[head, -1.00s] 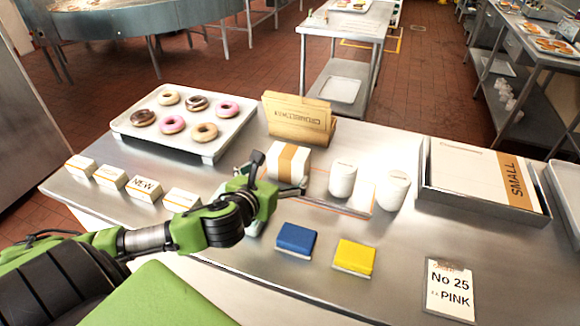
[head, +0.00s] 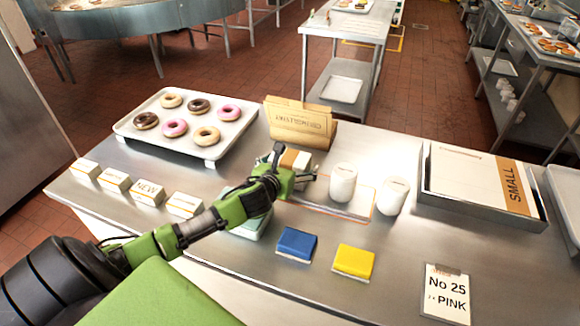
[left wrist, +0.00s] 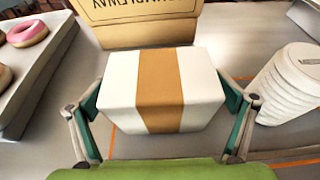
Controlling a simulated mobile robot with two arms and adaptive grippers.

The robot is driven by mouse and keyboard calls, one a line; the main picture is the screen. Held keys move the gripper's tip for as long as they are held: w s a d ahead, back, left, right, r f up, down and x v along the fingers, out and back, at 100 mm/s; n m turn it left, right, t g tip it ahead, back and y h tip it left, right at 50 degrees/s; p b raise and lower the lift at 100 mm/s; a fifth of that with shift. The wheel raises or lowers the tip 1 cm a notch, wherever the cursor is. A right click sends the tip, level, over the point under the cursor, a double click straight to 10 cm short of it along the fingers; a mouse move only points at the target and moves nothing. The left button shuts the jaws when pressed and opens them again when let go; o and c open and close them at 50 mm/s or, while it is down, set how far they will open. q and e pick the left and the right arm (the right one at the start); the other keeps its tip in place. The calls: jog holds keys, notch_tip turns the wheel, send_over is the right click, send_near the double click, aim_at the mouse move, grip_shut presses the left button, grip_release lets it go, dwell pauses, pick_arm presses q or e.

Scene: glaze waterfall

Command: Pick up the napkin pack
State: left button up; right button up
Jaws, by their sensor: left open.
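The napkin pack (head: 298,157) is a white block with a tan band, standing on the steel counter in front of the kraft paper bag. It fills the middle of the left wrist view (left wrist: 160,85). My left gripper (head: 294,166) is open, with one finger on each side of the pack; in the left wrist view the fingers (left wrist: 162,108) flank its left and right sides. I cannot tell whether they touch it. In the head view, the gripper hides part of the pack. My right gripper is not in view.
White cup stacks (head: 343,183) stand close to the right of the pack. The kraft bag (head: 300,122) is right behind it. A donut tray (head: 207,154) is at left. Blue (head: 296,243) and yellow (head: 353,261) packs lie in front; a pale green one (head: 252,228) is partly under my arm.

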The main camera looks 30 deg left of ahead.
pick_arm(q)
jog(key=shift+w, duration=0.1)
jog(key=c, duration=1.3)
jog(key=shift+o, duration=0.2)
